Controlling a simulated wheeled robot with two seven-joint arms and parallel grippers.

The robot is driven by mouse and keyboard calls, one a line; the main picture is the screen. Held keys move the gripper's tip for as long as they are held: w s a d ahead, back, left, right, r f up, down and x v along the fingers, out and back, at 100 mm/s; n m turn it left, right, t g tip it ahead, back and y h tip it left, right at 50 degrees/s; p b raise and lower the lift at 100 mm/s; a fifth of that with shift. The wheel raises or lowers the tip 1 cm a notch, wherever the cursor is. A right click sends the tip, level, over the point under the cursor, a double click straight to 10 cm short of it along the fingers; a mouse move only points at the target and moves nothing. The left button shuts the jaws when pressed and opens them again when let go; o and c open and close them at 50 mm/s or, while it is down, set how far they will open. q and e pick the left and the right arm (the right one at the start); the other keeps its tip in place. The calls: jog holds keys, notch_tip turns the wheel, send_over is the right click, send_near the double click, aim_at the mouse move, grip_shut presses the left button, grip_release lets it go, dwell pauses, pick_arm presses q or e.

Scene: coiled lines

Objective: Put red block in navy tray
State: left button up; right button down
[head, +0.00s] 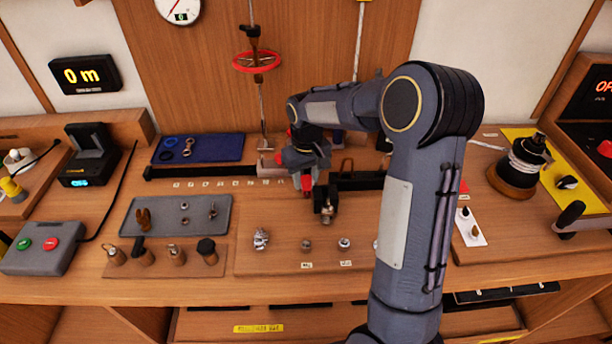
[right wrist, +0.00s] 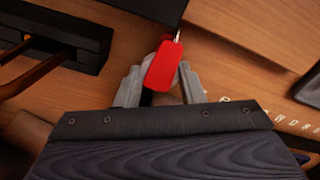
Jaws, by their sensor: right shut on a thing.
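The red block (right wrist: 163,66) is between the fingers of my right gripper (right wrist: 160,84) in the right wrist view, with a thin metal piece at its far end. In the head view the gripper (head: 307,178) points down over the middle of the bench, and a bit of the red block (head: 307,186) shows at its fingertips. The navy tray (head: 225,147) lies flat at the back left of the bench, to the left of the gripper. A dark blue ring and small metal parts lie on its left part. My left gripper is not in view.
A black rail (head: 205,171) runs in front of the navy tray. A grey tray (head: 170,228) with small parts lies nearer. A vertical rod with a red handwheel (head: 257,61) stands between tray and gripper. The tray's right part is clear.

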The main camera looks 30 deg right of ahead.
jog(key=shift+f, duration=0.2)
jog(key=c, duration=0.9)
grip_release()
jog(key=shift+r, duration=0.1)
jog(key=shift+c, duration=0.2)
